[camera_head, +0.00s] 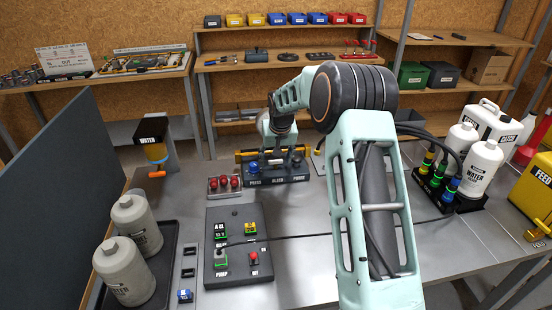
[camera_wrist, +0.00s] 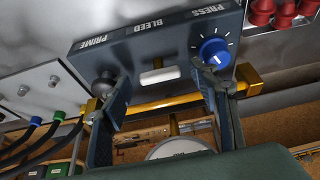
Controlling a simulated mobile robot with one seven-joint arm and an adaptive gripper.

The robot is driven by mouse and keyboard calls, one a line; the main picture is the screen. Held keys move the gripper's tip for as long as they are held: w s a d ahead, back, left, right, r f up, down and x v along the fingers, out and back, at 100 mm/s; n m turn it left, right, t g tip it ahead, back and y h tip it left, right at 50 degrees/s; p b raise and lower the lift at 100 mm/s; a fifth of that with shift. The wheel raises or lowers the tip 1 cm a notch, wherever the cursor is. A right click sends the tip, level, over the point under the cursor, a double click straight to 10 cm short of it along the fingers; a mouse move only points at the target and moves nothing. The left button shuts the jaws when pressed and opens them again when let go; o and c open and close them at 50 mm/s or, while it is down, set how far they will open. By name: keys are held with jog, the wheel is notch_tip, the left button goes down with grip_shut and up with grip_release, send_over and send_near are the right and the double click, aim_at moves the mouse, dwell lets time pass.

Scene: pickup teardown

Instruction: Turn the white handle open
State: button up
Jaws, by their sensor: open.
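The dark control block (camera_head: 290,178) stands at the back middle of the grey bench, with PRESS, BLEED and PRIME labels. In the wrist view the block (camera_wrist: 140,52) appears turned over. Its short white handle (camera_wrist: 158,76) sits under BLEED, between a blue knob (camera_wrist: 214,52) and a round black knob (camera_wrist: 104,84). My gripper (camera_wrist: 161,84) is open, one finger to each side of the white handle with clear gaps. The right finger is close to the blue knob, the left to the black knob; contact cannot be told.
A brass-coloured bar (camera_wrist: 160,105) runs along the block near my fingers. A small tray of red knobs (camera_head: 225,184) is just left. A pump panel (camera_head: 238,262) lies in front. Bottles (camera_head: 484,165) and hoses stand right, grey bottles (camera_head: 125,270) left.

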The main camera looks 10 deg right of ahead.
jog(key=v, duration=1.2)
